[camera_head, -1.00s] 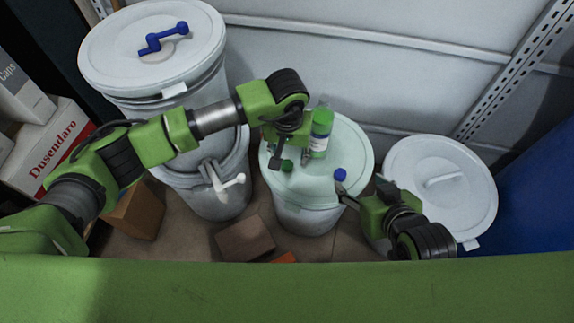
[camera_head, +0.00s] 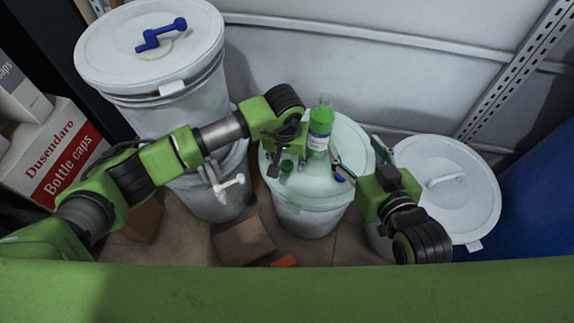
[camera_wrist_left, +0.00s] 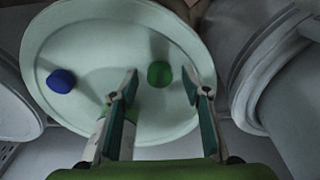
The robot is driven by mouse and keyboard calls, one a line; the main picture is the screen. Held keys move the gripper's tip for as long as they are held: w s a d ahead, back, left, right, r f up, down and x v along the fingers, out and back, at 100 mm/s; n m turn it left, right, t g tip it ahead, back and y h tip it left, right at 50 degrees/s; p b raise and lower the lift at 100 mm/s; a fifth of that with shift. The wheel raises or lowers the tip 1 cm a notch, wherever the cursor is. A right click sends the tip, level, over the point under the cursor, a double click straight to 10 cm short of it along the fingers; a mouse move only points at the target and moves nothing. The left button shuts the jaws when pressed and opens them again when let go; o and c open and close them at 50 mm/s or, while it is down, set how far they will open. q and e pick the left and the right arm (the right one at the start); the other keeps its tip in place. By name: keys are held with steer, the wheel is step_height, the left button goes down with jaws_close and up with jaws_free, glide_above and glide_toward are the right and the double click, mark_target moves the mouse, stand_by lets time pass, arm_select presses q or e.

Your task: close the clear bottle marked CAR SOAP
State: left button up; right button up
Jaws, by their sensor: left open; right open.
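The clear bottle (camera_head: 320,126) with green liquid and a pale label stands upright on the drum lid; its marking is too small to read. Its top appears uncapped. A green cap (camera_head: 287,166) lies on the lid to the left of the bottle, and a blue cap (camera_head: 339,178) lies to the right. My left gripper (camera_head: 288,157) is open above the green cap. In the left wrist view the green cap (camera_wrist_left: 159,73) shows between the open fingertips (camera_wrist_left: 160,82). My right gripper (camera_head: 339,163) is open beside the bottle's lower right side, partly over the blue cap.
The pale drum lid (camera_head: 318,185) carries the bottle and caps. A tall drum with a blue crank (camera_head: 161,36) stands left, and a lower white drum (camera_head: 440,205) stands right. Cardboard boxes (camera_head: 55,155) are at far left. A brown block (camera_head: 243,241) lies on the floor.

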mark_target(286, 164)
stand_by(0.3)
arm_select(q)
steer(key=c, duration=0.8)
steer(key=shift+o, duration=0.2)
steer(key=shift+r, duration=0.2)
steer(key=r, duration=0.1)
steer(key=r+p, duration=0.1)
steer(key=r, duration=0.1)
steer(key=shift+s+a+r, duration=0.1)
steer(key=shift+s+r, duration=0.15)
steer(key=shift+r, duration=0.1)
steer(key=s+a+r+p, duration=0.3)
steer(key=s+r, duration=0.6)
steer(key=s, duration=0.4)
steer(key=shift+a, duration=0.3)
arm_select(e)
steer(key=s+d+f+g+h, duration=0.1)
steer(key=s+d+f+g, duration=0.2)
steer(key=s+f+g, duration=0.2)
steer(key=s+d+f+g+h, duration=0.1)
steer(key=s+d+f+g, duration=0.2)
steer(key=s, duration=0.9)
steer(key=shift+f+m+g+h, duration=0.3)
steer(key=shift+f+g, duration=0.6)
steer(key=shift+f, duration=0.65)
